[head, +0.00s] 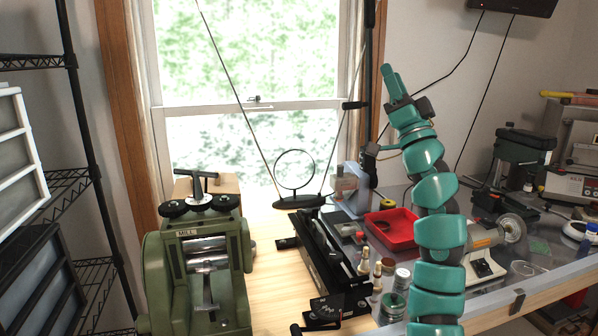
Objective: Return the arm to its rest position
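My teal arm rises from the bottom edge, right of the middle in the head view, and stands nearly upright with a slight lean left at its top. My gripper (391,78) is at the top end of the arm, in front of the window's right frame and pointing up. Its fingers look narrow and close together from this side, and I cannot tell whether they are open or shut. I see no object at the fingertips. The arm's lower links hide part of the bench behind them.
A green rolling mill (160,278) stands at the front left. A red tray (394,229) lies on the bench just left of the arm. A grinder (485,252) and a green drill press (515,160) stand to the right. A wire shelf (97,275) is at far left.

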